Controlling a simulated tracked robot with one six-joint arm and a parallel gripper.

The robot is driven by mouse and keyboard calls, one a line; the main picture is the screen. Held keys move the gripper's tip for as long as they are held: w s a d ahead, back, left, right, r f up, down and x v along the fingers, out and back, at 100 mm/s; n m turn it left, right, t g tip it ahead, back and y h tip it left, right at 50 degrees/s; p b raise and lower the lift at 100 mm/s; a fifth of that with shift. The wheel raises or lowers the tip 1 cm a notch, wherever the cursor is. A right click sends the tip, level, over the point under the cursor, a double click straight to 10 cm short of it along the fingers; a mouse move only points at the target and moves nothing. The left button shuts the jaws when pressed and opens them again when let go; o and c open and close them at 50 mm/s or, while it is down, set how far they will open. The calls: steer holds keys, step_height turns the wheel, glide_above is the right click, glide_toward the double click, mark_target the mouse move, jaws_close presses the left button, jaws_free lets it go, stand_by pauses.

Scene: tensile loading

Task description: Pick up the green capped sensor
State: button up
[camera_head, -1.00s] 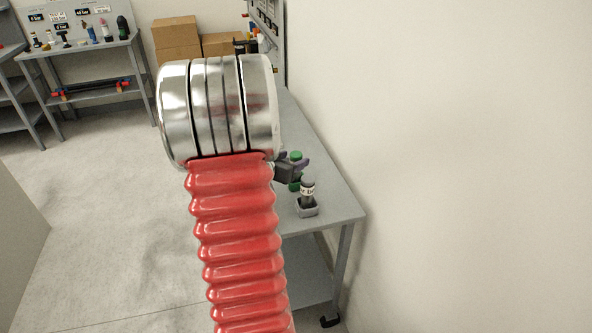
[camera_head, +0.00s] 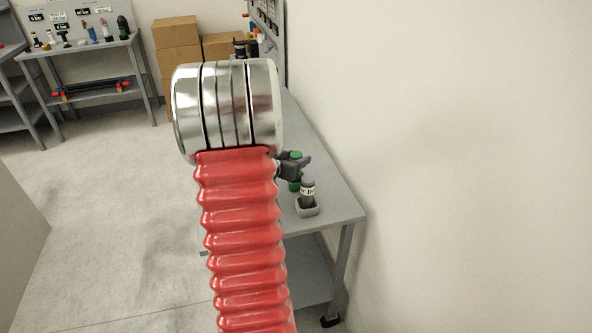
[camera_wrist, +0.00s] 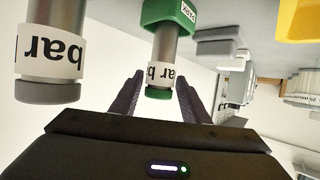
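The green capped sensor (camera_head: 296,156) stands on the table, partly hidden by my gripper in the head view. In the upside-down wrist view the sensor (camera_wrist: 163,55) is a grey cylinder with a white label, a green cap and a green holder (camera_wrist: 168,14). My gripper (camera_wrist: 159,84) is open, with one finger on each side of the sensor near the cap. Small gaps seem to show between the fingers and the sensor. In the head view my gripper (camera_head: 301,164) is mostly hidden behind my arm.
A grey capped sensor (camera_head: 308,190) stands in a grey holder (camera_head: 307,210) close by; it also shows at the left of the wrist view (camera_wrist: 50,50). The table (camera_head: 335,207) runs along a white wall. Cardboard boxes (camera_head: 177,42) and a shelf bench (camera_head: 95,52) stand farther back.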

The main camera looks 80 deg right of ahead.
steer(key=c, duration=0.9)
steer(key=shift+r, duration=0.15)
step_height(320, 180, up, 10)
steer(key=shift+f, duration=0.1)
stand_by(0.6)
